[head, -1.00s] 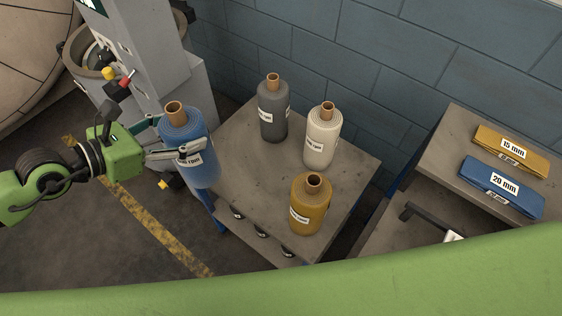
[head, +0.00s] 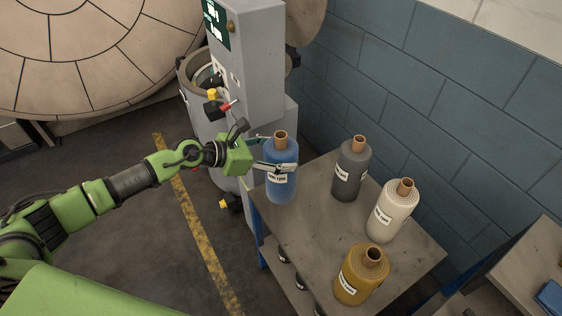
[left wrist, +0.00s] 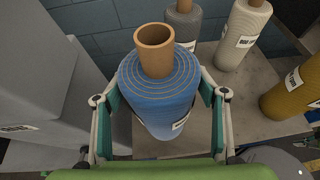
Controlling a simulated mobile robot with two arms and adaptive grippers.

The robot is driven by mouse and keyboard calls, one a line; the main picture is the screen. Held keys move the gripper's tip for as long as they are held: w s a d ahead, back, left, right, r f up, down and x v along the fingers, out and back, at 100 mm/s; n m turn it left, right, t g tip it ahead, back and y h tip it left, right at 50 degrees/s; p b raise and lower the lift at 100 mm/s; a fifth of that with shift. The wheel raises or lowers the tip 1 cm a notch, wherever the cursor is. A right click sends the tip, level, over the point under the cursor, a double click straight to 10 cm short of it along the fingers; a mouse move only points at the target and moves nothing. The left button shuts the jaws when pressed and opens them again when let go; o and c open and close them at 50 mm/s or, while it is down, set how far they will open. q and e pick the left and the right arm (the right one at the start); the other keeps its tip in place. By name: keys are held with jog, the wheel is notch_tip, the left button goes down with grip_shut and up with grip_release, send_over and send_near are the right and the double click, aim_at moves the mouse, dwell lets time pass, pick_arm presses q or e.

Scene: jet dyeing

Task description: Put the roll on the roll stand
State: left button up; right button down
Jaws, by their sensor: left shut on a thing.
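The blue roll (head: 281,186) stands upright with a brown core sticking out of its top. My left gripper (head: 276,167) is shut around its body; both fingers flank the roll in the left wrist view (left wrist: 160,110). The roll is at the left corner of a grey-topped table (head: 308,225), which bears other rolls and may be the roll stand. I cannot tell whether the roll's base touches the top. The roll's far side is hidden. My right gripper is not in view.
A grey roll (head: 350,172), a white roll (head: 388,214) and a yellow roll (head: 358,278) stand on the table. A grey machine column (head: 252,75) rises just behind the blue roll. A block wall (head: 430,110) lies behind the table. The table's middle is clear.

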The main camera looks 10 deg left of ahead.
pick_arm(q)
jog(key=f, duration=0.1)
jog(key=w+f, duration=0.1)
jog(key=f, duration=0.1)
jog(key=w+f, duration=0.1)
jog(key=f, duration=0.1)
jog(key=shift+d, duration=0.1)
jog(key=shift+f, duration=0.3)
jog(key=o, duration=2)
jog(key=shift+s, duration=0.1)
jog(key=shift+r, duration=0.1)
